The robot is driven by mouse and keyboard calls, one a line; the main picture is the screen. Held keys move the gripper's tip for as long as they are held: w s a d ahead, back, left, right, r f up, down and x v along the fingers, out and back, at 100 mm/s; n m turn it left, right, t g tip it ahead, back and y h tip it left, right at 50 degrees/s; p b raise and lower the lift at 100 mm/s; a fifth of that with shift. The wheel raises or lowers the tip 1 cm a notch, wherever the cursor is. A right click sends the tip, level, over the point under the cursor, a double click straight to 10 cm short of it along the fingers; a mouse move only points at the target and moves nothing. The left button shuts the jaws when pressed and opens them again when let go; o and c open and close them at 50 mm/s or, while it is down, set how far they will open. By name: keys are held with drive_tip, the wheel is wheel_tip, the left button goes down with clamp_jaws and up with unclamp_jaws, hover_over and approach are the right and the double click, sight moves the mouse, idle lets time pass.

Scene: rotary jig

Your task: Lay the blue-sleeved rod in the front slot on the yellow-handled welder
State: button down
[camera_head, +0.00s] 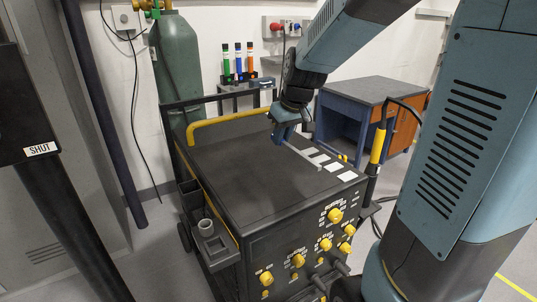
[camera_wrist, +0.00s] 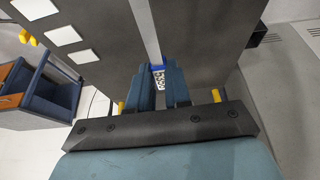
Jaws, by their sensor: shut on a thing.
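The welder (camera_head: 235,190) is a dark box with a flat top, a yellow bar handle (camera_head: 215,128) at its back and yellow knobs on its front. My gripper (camera_head: 280,137) is over the back right of the top. In the wrist view my gripper (camera_wrist: 160,76) is shut on the blue-sleeved rod (camera_wrist: 147,30). The blue sleeve (camera_wrist: 157,68) shows between the fingers, and the thin grey rod reaches away from them over the dark top. I cannot tell whether the rod touches the top. I cannot make out the front slot clearly.
White plates (camera_head: 333,168) lie along the right edge of the top. Dark bins and a grey cup (camera_head: 206,227) hang on the left side. Behind stand a green cylinder (camera_head: 176,70) and a rack (camera_head: 250,84) with several coloured tubes. The left of the top is clear.

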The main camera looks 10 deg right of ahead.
approach(268, 161)
drive_tip(key=w+f, duration=0.2)
drive_tip(key=shift+w+a+f, duration=0.1)
drive_tip(key=shift+w+a, duration=0.2)
drive_tip(key=shift+a, duration=0.05)
drive_tip(key=shift+w+f, duration=0.3)
drive_tip(key=shift+f, duration=1.55)
drive_tip(key=shift+s+f, duration=0.2)
drive_tip(key=shift+f, duration=0.15)
